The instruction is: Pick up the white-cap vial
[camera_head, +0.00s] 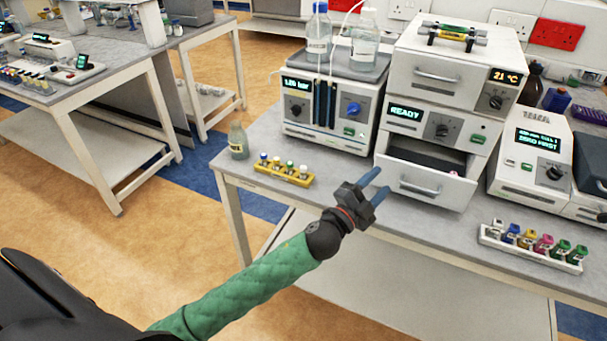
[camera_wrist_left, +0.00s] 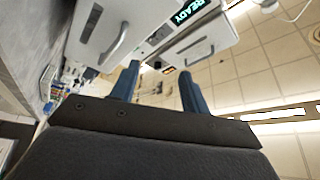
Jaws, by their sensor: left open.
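A yellow rack (camera_head: 284,174) stands near the left end of the bench in the head view and holds several small vials with coloured caps. A white-cap vial (camera_head: 303,171) is at its right end, beside a green-cap one. Another pale-capped vial (camera_head: 498,226) stands at the left end of the white rack on the right. My left gripper (camera_head: 376,186) is open and empty, in front of the bench and to the right of the yellow rack. Its two blue fingers (camera_wrist_left: 157,85) show apart in the left wrist view, with no vial between them. My right gripper is not in view.
A drawer (camera_head: 424,187) stands pulled out near my left gripper. A white rack (camera_head: 530,253) of vials is at the bench's right front. A bottle (camera_head: 238,141) stands left of the yellow rack. A pump unit (camera_head: 327,107) is behind it.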

